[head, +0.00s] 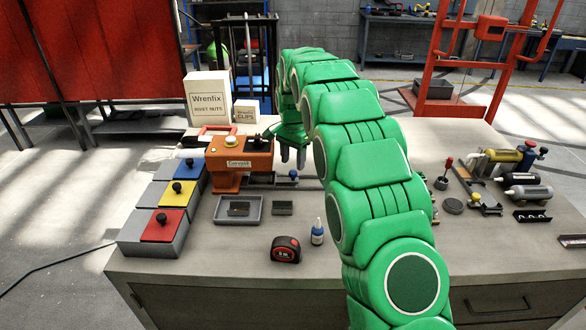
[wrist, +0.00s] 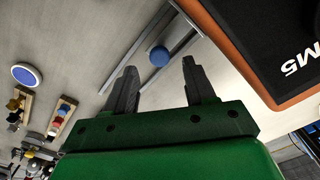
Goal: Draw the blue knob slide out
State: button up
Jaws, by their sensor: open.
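A small round blue knob (head: 293,174) sits on a low grey slide (head: 262,181) that runs out at the right foot of the orange press (head: 240,163). In the wrist view the blue knob (wrist: 158,56) lies between dark slide rails (wrist: 172,48), just ahead of the fingertips. My gripper (head: 292,156) is open and empty, pointing down above the knob; it also shows in the wrist view (wrist: 159,70), one finger on each side of the knob's line. I see no contact. My arm hides part of the bench to the slide's right.
Left of the press stand grey boxes with blue (head: 190,168), yellow (head: 174,193) and red (head: 163,225) lids. A grey tray (head: 218,219), tape measure (head: 285,249) and small bottle (head: 317,231) lie in front. Cartons (head: 208,99) stand behind. Bottles and small tools occupy the right side.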

aim_at(293, 172)
jog(key=shift+f, duration=1.9)
grip_shut()
